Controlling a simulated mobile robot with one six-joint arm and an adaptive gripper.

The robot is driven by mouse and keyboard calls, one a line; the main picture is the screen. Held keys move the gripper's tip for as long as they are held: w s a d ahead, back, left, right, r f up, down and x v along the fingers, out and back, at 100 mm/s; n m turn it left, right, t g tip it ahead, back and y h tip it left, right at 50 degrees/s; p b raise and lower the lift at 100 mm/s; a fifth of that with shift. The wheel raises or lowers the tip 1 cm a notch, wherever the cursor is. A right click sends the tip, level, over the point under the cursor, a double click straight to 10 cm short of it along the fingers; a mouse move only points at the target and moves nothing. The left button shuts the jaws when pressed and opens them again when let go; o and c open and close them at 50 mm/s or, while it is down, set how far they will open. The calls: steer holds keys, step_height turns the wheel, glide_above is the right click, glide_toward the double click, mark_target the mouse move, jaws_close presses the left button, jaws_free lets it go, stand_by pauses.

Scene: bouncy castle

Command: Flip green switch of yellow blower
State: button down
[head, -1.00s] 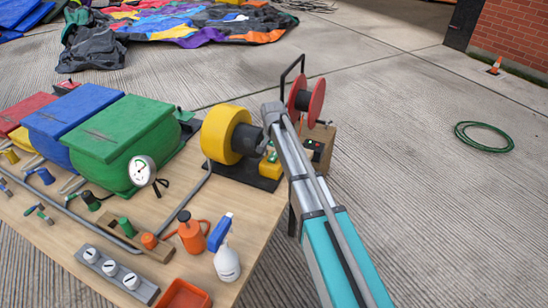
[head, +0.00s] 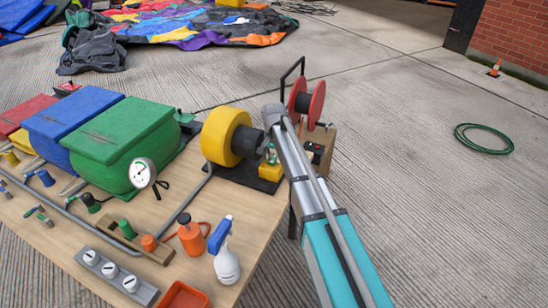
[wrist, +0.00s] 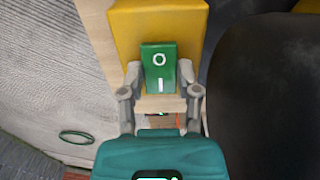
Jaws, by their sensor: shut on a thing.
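The yellow blower (head: 218,138) stands on a dark base at the table's right end. Its yellow switch box (wrist: 165,22) fills the upper middle of the wrist view. The green switch (wrist: 159,68), marked O above and I below, sits on the front of that box. My gripper (wrist: 162,72) is shut on the green switch, one grey finger at each side. The green switch's tilt cannot be told clearly.
A dark round body (wrist: 265,95) is close at the right in the wrist view. A red reel (head: 308,100) stands just behind my wrist. Green, blue and red bins, a gauge (head: 142,172) and spray bottles crowd the table. The floor to the right is mostly clear.

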steer(key=shift+w+f+g+y+b, duration=0.1)
steer(key=shift+w+g+y+b, duration=0.1)
steer(key=shift+g, duration=0.4)
steer(key=shift+w+f+g+y+b, duration=0.1)
steer(key=shift+w+g+y+b, duration=0.1)
steer(key=shift+g, duration=0.4)
steer(key=shift+s+d+r+g, duration=0.1)
steer(key=shift+s+g, duration=0.05)
steer(key=shift+g, duration=0.45)
steer(key=shift+c, duration=1.6)
jaws_free()
steer(key=shift+s, duration=0.15)
